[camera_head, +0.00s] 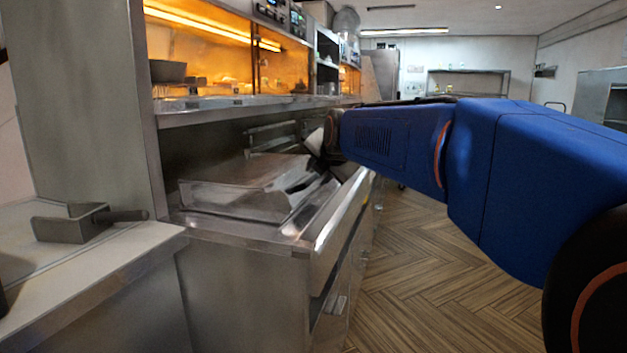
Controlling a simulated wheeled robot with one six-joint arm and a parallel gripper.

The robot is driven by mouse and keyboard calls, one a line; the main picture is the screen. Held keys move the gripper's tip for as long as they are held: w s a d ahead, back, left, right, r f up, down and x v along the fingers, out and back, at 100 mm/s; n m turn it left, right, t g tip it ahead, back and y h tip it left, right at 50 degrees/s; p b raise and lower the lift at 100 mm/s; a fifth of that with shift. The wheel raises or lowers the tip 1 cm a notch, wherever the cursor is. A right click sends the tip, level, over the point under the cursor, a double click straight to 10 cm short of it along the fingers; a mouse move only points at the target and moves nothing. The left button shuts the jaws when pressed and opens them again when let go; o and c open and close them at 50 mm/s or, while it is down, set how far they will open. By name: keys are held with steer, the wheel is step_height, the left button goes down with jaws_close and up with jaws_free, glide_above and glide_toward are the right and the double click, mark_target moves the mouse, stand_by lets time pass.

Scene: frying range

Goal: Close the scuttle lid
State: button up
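The scuttle (289,231) is a stainless steel unit set into the counter under the heated shelf. What looks like its lid (235,187) is a shiny, box-edged metal panel lying low over the left part of the top. Dark gaps and reflections show at its right side, and I cannot tell exactly how far open it is. My blue arm reaches in from the right. My gripper (316,143) is at the far right end of the panel, small and mostly hidden behind my wrist. I cannot see its fingers clearly, or whether it touches the lid.
A metal scoop with a dark handle (75,226) lies on the left counter (95,268). The lit heated shelf (240,104) overhangs the scuttle, with a dark pan (167,71) on it. A steel upright (85,100) stands at left. The wooden floor (420,270) is clear at right.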

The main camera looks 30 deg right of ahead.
steer(key=v, duration=0.8)
steer(key=shift+s+r, duration=0.3)
steer(key=shift+r, duration=0.1)
steer(key=shift+d, duration=0.1)
